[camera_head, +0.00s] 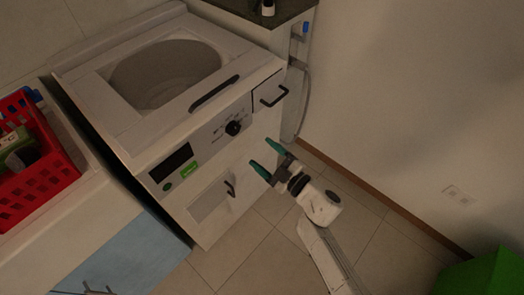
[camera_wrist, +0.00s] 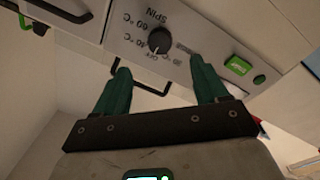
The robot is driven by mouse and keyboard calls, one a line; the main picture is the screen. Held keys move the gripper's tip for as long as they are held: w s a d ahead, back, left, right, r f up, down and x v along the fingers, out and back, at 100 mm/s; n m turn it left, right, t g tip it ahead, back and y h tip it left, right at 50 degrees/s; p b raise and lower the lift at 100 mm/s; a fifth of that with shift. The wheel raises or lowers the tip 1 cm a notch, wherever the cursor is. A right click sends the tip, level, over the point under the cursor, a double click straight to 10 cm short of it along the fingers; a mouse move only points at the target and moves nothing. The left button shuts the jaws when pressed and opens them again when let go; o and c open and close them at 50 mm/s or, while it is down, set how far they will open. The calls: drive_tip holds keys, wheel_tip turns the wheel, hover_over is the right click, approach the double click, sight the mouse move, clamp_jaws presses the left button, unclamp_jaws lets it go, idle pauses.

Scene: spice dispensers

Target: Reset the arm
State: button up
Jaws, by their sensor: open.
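My gripper (camera_head: 267,158) is open and empty, with green fingers spread apart. It is in front of the white washing machine (camera_head: 130,122), near its front panel. In the wrist view the green fingers of my gripper (camera_wrist: 160,88) point toward the panel with the black dial (camera_wrist: 159,41). A dark handle shows behind and between the fingers there. I cannot tell from these views whether a finger touches the handle.
A red basket (camera_head: 62,165) with items stands on the counter at left. A dark countertop (camera_head: 245,14) with a small bottle is at the top. A green box (camera_head: 488,275) is at lower right. Tiled floor lies open between the machine and the right wall.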

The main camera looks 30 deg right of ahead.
idle(0.4)
drive_tip(key=s+d+f+m+g+h, duration=0.2)
drive_tip(key=s+d+m+g+h, duration=0.45)
drive_tip(key=d+m+h, duration=0.45)
drive_tip(key=s+a+g+y, duration=0.2)
drive_tip(key=s+g, duration=0.3)
drive_tip(key=s, duration=0.5)
drive_tip(key=s+a+f+g+y, duration=0.1)
drive_tip(key=s+a+g+y, duration=0.2)
drive_tip(key=s, duration=0.8)
drive_tip(key=shift+s+a+f+g+y, duration=0.3)
drive_tip(key=shift+a+g, duration=0.35)
drive_tip(key=shift+g, duration=0.5)
